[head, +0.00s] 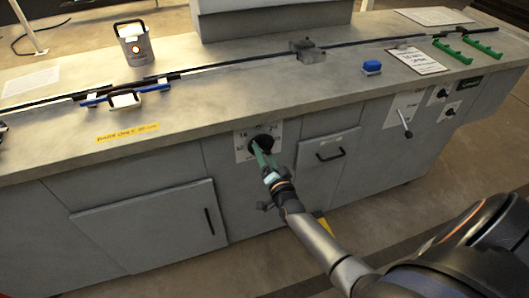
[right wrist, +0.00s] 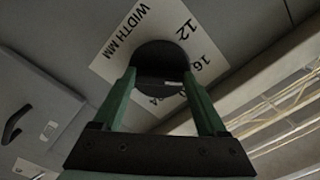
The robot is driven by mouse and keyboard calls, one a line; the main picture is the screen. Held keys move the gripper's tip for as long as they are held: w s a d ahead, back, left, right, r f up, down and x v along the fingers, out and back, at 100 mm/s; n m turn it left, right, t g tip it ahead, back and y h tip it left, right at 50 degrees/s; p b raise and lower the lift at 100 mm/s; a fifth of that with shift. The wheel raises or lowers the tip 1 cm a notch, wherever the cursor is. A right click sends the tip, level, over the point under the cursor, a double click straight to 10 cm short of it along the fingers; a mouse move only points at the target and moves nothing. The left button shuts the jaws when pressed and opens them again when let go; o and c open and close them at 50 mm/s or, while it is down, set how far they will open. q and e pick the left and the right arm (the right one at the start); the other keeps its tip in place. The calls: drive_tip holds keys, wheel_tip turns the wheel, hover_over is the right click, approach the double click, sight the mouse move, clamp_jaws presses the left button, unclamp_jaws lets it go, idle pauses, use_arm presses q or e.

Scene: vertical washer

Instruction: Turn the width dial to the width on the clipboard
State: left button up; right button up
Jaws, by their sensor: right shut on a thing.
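The width dial is a round black knob (head: 262,141) on a white label plate (head: 241,153) on the machine's front. In the right wrist view the knob (right wrist: 158,55) sits on the plate (right wrist: 113,52), which reads "WIDTH MM", with 12 and 16 legible and other numbers partly hidden. My right gripper (head: 263,154) has its green fingers on both sides of the knob and is shut on it; it also fills the right wrist view (right wrist: 160,84). The clipboard (head: 418,61) lies on the worktop at right; its writing is too small to read. My left gripper is out of view.
A drawer with a handle (head: 329,154) is right of the dial, and a lever (head: 405,124) and small dials (head: 443,93) are farther right. A cabinet door (head: 155,226) is at lower left. A blue block (head: 372,67) and green racks (head: 481,51) lie on the worktop.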

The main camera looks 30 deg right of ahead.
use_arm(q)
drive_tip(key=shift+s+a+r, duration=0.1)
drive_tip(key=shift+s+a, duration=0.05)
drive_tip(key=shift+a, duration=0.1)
use_arm(e)
drive_tip(key=shift+n, duration=0.9)
drive_tip(key=o, duration=1.1)
drive_tip(key=shift+c, duration=0.2)
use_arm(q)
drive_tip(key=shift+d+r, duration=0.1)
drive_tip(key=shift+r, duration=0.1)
use_arm(e)
drive_tip(key=shift+o, duration=1.2)
drive_tip(key=shift+s, duration=0.1)
use_arm(q)
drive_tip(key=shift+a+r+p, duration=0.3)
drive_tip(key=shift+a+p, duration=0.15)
drive_tip(key=shift+p, duration=0.45)
use_arm(e)
drive_tip(key=v, duration=1.2)
drive_tip(key=shift+s+a, duration=0.15)
drive_tip(key=shift+s, duration=0.05)
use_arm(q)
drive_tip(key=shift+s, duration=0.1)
